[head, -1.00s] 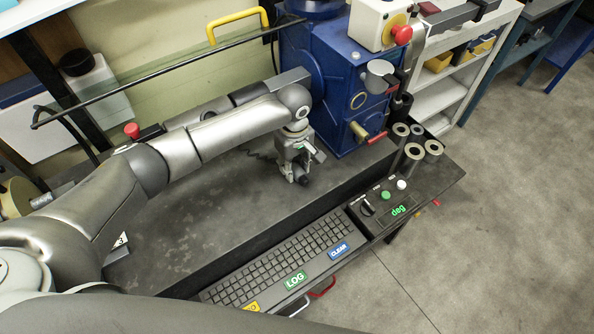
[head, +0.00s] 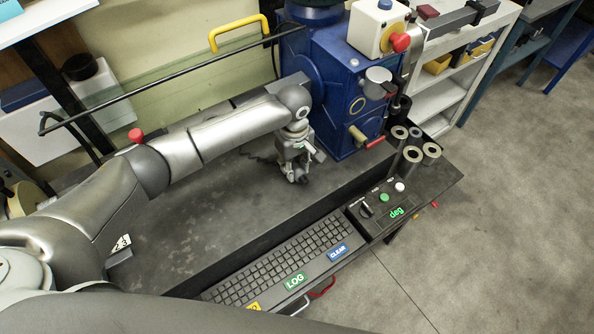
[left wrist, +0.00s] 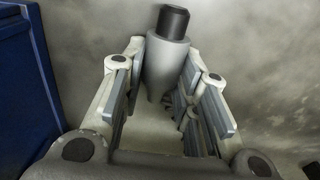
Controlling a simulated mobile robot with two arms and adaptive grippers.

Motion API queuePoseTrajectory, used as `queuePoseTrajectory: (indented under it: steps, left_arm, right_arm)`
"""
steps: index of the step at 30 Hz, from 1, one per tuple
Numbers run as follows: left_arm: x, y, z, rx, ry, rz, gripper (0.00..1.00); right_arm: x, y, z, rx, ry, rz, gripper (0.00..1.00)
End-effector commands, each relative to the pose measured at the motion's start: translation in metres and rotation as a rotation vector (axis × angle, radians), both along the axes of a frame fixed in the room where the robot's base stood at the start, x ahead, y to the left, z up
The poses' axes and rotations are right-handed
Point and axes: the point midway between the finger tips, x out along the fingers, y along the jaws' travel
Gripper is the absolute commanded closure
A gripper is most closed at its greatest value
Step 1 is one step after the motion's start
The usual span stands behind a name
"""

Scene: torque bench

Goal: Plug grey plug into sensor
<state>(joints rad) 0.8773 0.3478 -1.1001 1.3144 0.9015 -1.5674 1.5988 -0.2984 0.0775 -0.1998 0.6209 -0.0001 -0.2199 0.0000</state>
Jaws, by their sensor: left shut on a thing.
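My left gripper (head: 294,172) is low over the dark bench top, just left of the blue machine, in the head view. In the left wrist view my left gripper (left wrist: 165,105) is shut on the grey plug (left wrist: 166,58), a grey cylinder with a black end. The plug sits between the finger pads with its black end pointing away from the palm. In the head view the plug is too small to make out clearly. I cannot make out the sensor's socket. My right gripper is not in view.
The blue machine (head: 340,75) stands close right of the left gripper, with a red-tipped lever (head: 375,142). A keyboard (head: 290,260) and control box (head: 385,208) line the bench's front edge. Several grey tubes (head: 411,155) stand at right. The bench top (head: 190,230) is clear at left.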

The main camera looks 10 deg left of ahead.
Motion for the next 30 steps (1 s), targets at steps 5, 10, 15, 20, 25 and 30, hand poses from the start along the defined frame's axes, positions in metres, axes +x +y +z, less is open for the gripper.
queuePoseTrajectory:
  steps: [5, 10, 15, 20, 25, 30]
  left_arm:
    - [0.0, 0.0, 0.016, 0.0, 0.0, 0.0, 0.95]
    - [0.0, 0.0, 0.028, 0.0, 0.0, 0.001, 0.95]
    - [0.0, 0.0, 0.036, 0.0, 0.0, 0.001, 0.95]
    - [0.0, 0.0, 0.035, 0.0, 0.0, 0.001, 0.95]
    - [0.0, 0.0, 0.034, 0.001, -0.001, -0.001, 0.95]
    - [-0.001, 0.005, 0.039, 0.012, -0.016, -0.051, 0.95]
  right_arm:
    - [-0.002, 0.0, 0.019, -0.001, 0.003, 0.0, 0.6]
    - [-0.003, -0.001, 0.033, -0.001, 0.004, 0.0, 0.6]
    - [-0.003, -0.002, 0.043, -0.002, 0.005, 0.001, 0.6]
    - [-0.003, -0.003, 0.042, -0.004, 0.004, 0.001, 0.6]
    - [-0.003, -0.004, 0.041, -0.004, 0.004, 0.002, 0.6]
    - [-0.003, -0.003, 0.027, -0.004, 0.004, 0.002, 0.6]
